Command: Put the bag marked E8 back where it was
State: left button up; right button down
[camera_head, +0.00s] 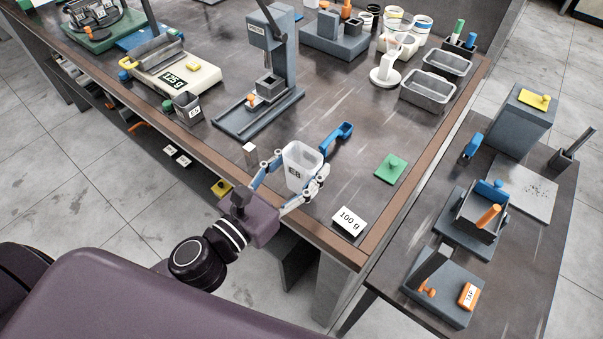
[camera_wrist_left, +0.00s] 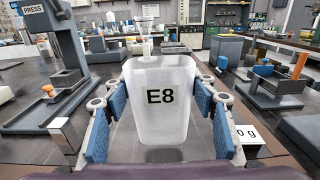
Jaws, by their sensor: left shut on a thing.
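The bag marked E8 (camera_head: 301,167) is a whitish, translucent, upright container with a black E8 label. It is over the dark bench top (camera_head: 345,98) near its front edge; I cannot tell whether its base touches the bench. My left gripper (camera_head: 293,184) is shut on it, with one blue-padded finger on each side. In the left wrist view the bag (camera_wrist_left: 160,115) fills the middle between the blue pads. My right gripper is not in view.
A blue scoop (camera_head: 338,136) lies just behind the bag. A 100 g card (camera_head: 349,220) and a green block (camera_head: 391,169) are to its right. The press (camera_head: 275,65) stands behind left. Grey trays (camera_head: 428,92) sit at the back right. A lower side table (camera_head: 510,255) is at right.

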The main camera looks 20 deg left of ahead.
pick_arm(q)
jog(key=shift+f, duration=1.05)
jog(key=shift+f+b, duration=0.15)
jog(key=shift+b, duration=0.15)
jog(key=o, duration=1.3)
jog(key=shift+c, duration=0.2)
